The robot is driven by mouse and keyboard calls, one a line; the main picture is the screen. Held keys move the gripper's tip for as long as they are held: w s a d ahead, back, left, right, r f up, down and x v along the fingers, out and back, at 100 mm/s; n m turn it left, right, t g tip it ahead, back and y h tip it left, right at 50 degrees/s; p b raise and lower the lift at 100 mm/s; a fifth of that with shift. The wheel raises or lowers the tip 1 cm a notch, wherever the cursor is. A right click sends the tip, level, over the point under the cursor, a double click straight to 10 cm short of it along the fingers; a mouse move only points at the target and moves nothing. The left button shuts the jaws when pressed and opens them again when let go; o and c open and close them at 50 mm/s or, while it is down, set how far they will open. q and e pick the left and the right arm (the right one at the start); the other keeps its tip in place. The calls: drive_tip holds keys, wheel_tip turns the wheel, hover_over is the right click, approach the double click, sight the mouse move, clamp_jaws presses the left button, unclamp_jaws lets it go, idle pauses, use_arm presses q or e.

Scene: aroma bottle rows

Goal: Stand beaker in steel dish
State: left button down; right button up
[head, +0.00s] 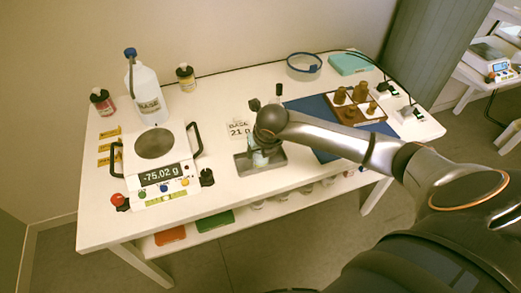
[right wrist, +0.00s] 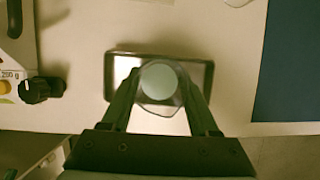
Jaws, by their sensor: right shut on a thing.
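The beaker (head: 260,160) is a small pale, clear vessel, largely hidden under my right gripper (head: 258,150) in the head view. In the right wrist view its round pale blue-green top (right wrist: 158,80) lies between the two fingers of the right gripper (right wrist: 159,84), which is shut on it. The steel dish (head: 242,165) is a shallow grey rectangular tray near the table's front edge. The beaker appears over or inside the dish, within its rim (right wrist: 208,76); whether it touches the floor I cannot tell. My left gripper is not in view.
A scale (head: 160,175) reading -75.02 g stands left of the dish, with a black knob (head: 207,177) between them. A wash bottle (head: 143,90) stands behind it. A blue mat (head: 310,110) and a wooden weight box (head: 362,107) lie to the right.

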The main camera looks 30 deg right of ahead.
drive_tip(key=o, duration=1.4)
drive_tip(key=v, duration=1.2)
